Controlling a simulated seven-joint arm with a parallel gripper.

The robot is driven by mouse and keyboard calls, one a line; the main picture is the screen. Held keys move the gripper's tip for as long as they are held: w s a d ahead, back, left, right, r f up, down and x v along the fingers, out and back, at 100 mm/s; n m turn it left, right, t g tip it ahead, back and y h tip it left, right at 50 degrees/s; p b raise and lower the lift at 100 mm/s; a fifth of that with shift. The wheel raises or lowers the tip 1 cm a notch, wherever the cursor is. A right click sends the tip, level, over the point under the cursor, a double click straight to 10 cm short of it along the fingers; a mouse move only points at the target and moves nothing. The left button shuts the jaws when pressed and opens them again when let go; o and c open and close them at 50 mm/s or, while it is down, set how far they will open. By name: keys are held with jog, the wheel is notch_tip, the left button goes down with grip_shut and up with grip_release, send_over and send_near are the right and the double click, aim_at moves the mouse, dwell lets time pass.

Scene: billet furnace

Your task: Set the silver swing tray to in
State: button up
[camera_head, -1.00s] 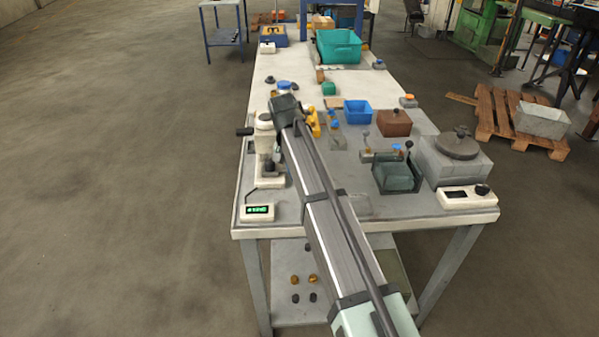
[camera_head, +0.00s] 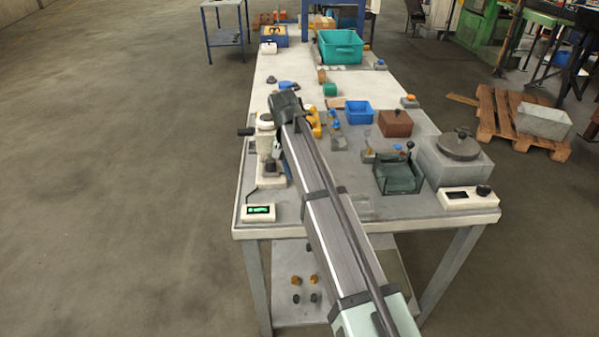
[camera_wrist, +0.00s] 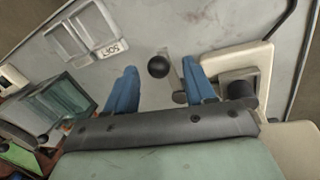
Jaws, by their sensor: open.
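My gripper (camera_wrist: 155,88) is open in the wrist view, with its two blue fingers apart. A black ball knob (camera_wrist: 158,66) shows in the gap between them, near the fingertips. A small grey metal piece (camera_wrist: 180,98) shows beside the right finger. I cannot tell whether the knob belongs to the silver swing tray, and I cannot make out the tray or its position for certain. In the head view my arm covers the area around my gripper.
A white-based press (camera_head: 265,140) stands at the bench's left edge, behind a small green display (camera_head: 258,212). Its base (camera_wrist: 210,65) is close to the right finger. A dark green open box (camera_head: 398,178) and a grey block with a round lid (camera_head: 458,155) stand at right.

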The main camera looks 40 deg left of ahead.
notch_tip(320, 180, up, 12)
jog(key=s+a, duration=0.1)
jog(key=a, duration=0.1)
jog(key=shift+s+r, duration=0.15)
jog(key=shift+r, duration=0.1)
jog(key=shift+f, duration=0.1)
dwell(0.4)
jog(key=s+d+f+m+g+y, duration=0.1)
jog(key=s+d+f+m+g, duration=0.1)
jog(key=d+f, duration=0.75)
jog(key=s+d+f+m+g, duration=0.1)
jog(key=s+d+f+g, duration=0.15)
jog(key=d+f, duration=0.65)
jog(key=w+d+f+m+g, duration=0.1)
jog(key=w+d+f+m, duration=0.15)
jog(key=d+f, duration=2.65)
jog(key=s+d+f+m+g, duration=0.1)
jog(key=s+d+f+g, duration=0.1)
jog(key=s+d+f, duration=1.6)
jog(key=s+d, duration=0.2)
jog(key=s, duration=0.2)
jog(key=shift+d+f+y, duration=0.15)
jog(key=shift+f+y, duration=0.1)
jog(key=shift+y, duration=0.15)
